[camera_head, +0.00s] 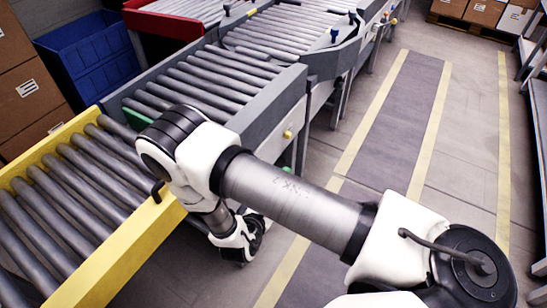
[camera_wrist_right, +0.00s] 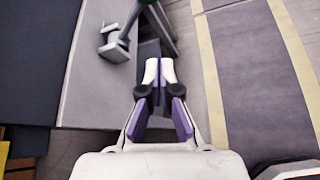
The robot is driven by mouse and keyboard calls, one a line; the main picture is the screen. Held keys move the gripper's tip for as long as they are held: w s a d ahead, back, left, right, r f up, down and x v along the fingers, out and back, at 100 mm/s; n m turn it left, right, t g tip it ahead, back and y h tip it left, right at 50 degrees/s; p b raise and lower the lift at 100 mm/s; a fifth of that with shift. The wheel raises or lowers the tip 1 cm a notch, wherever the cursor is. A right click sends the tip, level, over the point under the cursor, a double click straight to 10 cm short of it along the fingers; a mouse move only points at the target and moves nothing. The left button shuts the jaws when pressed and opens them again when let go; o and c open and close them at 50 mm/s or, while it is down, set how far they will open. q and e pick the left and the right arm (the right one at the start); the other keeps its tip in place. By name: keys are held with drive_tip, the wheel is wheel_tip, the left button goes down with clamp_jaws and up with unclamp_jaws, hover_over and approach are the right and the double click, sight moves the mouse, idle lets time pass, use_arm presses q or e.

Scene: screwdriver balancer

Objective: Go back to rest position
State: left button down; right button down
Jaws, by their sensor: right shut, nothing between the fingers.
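My right arm (camera_head: 290,200) reaches across the head view from the lower right toward the conveyors, its elbow bent down near the end of the yellow-framed one. Its wrist (camera_head: 235,235) hangs beside that conveyor, over the floor; the fingertips cannot be made out there. In the right wrist view my right gripper (camera_wrist_right: 160,70) is shut, its two pale tips close together and nothing held. It points past the edge of a grey panel. My left gripper is in neither view. No screwdriver shows.
The yellow-framed roller conveyor (camera_head: 128,262) and the grey roller conveyor (camera_head: 262,122) lie close to my right arm. A grey bracket (camera_wrist_right: 113,44) and green part show ahead of the gripper. A blue bin (camera_head: 90,62) stands far left. The marked floor lane (camera_head: 395,125) is clear.

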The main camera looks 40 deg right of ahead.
drive_tip(key=shift+a, duration=0.15)
idle(0.3)
drive_tip(key=s+d+f+m+g+y, duration=0.3)
drive_tip(key=s+d+m+y, duration=0.1)
drive_tip(key=s+d, duration=0.25)
drive_tip(key=s+a+m+g+y, duration=0.4)
drive_tip(key=s+a+m+y, duration=0.2)
drive_tip(key=s+a+m, duration=0.4)
drive_tip(key=s+m, duration=0.3)
drive_tip(key=m, duration=0.3)
drive_tip(key=shift+s+f, duration=0.35)
drive_tip(key=shift+f, duration=0.05)
